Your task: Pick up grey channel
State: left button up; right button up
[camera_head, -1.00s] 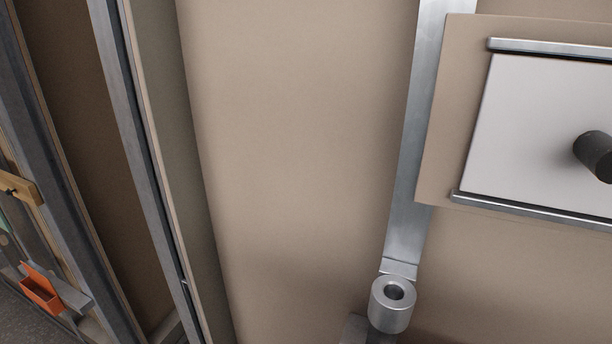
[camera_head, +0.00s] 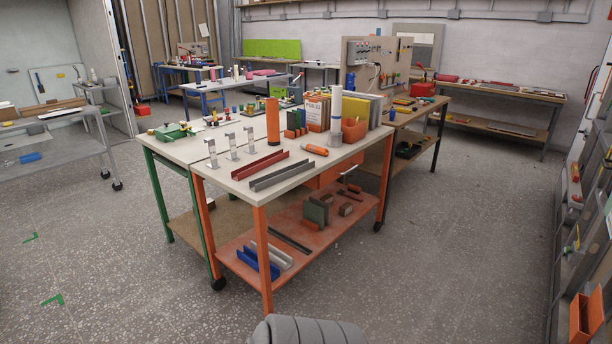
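A grey channel (camera_head: 281,176) lies on the pale top of an orange-legged table (camera_head: 240,186), close to its front edge. A red channel (camera_head: 260,165) lies just behind it, roughly parallel and a little to the left. On the orange lower shelf are a blue channel (camera_head: 257,264) and a light grey or white channel (camera_head: 273,255) side by side. Neither of my grippers shows in the view.
A green-legged table (camera_head: 160,190) adjoins on the left. The floor in front is clear. Racks (camera_head: 575,200) line the right side.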

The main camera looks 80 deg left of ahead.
aim_at(284, 174)
jog(key=u, duration=2.05)
jog(key=i, duration=3.1)
jog(key=u, duration=2.4)
